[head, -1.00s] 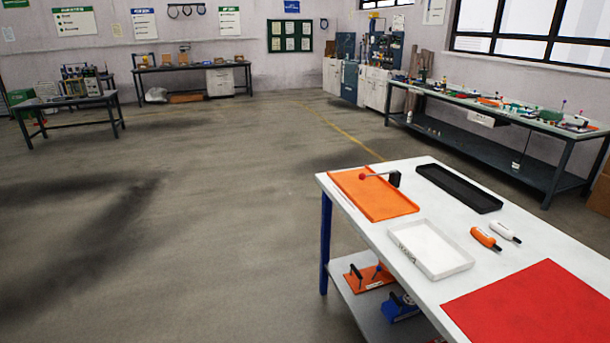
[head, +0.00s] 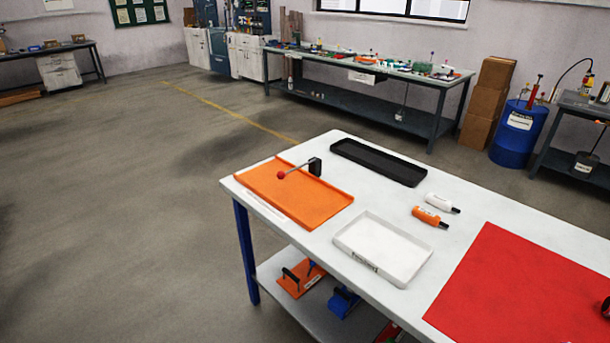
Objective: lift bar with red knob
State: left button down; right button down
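A short metal bar with a red knob (head: 281,175) at its left end and a black block-like end (head: 315,167) at its right lies over the orange tray (head: 322,208). The tray is at the far left corner of the white table (head: 318,237). I cannot tell whether the bar touches the tray floor along its length. Neither of my grippers is in view.
A black tray (head: 408,178), a white tray (head: 412,277), an orange bottle (head: 425,214), a white bottle (head: 438,201) and a red mat (head: 510,290) are on the table. Tools sit on its lower shelf (head: 275,268). Open floor lies to the left.

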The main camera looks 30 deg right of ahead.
aim_at(281, 174)
jog(key=z, duration=0.6)
jog(key=i, duration=0.65)
jog(key=z, duration=0.55)
